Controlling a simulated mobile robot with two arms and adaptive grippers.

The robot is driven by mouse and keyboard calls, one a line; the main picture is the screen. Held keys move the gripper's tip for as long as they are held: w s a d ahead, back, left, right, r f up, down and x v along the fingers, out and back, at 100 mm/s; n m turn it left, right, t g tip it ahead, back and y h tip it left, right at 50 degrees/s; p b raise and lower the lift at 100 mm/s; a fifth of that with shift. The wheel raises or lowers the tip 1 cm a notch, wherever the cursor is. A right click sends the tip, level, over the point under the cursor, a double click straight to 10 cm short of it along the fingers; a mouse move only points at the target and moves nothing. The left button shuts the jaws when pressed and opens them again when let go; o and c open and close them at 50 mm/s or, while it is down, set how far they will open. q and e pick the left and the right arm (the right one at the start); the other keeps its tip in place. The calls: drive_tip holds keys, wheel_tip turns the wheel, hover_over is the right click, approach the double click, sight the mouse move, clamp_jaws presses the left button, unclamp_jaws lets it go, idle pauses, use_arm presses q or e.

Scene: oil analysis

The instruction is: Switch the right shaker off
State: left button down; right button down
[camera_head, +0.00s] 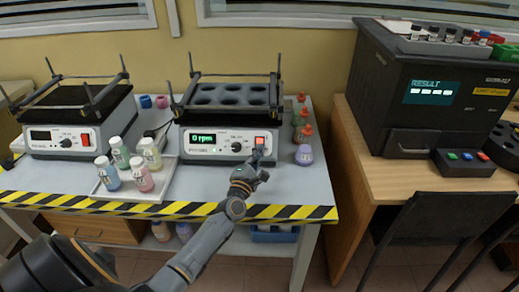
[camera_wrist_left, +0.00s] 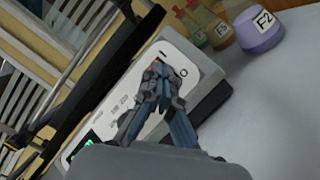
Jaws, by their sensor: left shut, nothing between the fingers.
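The right shaker (camera_head: 215,143) stands on the grey table, with an empty dark rack on top. Its lit green display reads 0 rpm. A round knob (camera_head: 237,147) sits mid-panel, and a red switch (camera_head: 259,141) is at the panel's right end. My left gripper (camera_head: 258,153) is shut and empty, with its fingertips right at the switch. In the left wrist view the fingertips (camera_wrist_left: 157,68) cover most of the switch, between the I and O marks; I cannot tell whether they touch it. My right gripper is not in view.
The left shaker (camera_head: 62,140) has a dark display. A tray (camera_head: 128,196) with several bottles sits between the shakers, in front. A purple flask (camera_head: 304,155) and red-capped bottles (camera_head: 303,115) stand right of the right shaker. A black analyser (camera_head: 425,90) stands on the wooden desk.

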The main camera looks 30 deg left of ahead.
use_arm(q)
drive_tip(key=shift+w+a+f, duration=0.15)
drive_tip(key=shift+w+a+f+b, duration=0.15)
drive_tip(key=shift+w+f+b, duration=0.05)
drive_tip(key=shift+b, duration=0.2)
idle(0.6)
drive_tip(key=shift+r, duration=0.1)
drive_tip(key=shift+s+d+r+p, duration=0.4)
drive_tip(key=shift+s+p, duration=0.15)
drive_tip(key=shift+p, duration=0.1)
drive_tip(key=s+d+r+p, duration=0.1)
drive_tip(key=p, duration=0.1)
drive_tip(key=s+d+r+p, duration=0.1)
drive_tip(key=s+p, duration=0.1)
drive_tip(key=shift+s+d+r, duration=0.1)
drive_tip(key=shift+s+r, duration=0.15)
drive_tip(key=shift+r, duration=0.15)
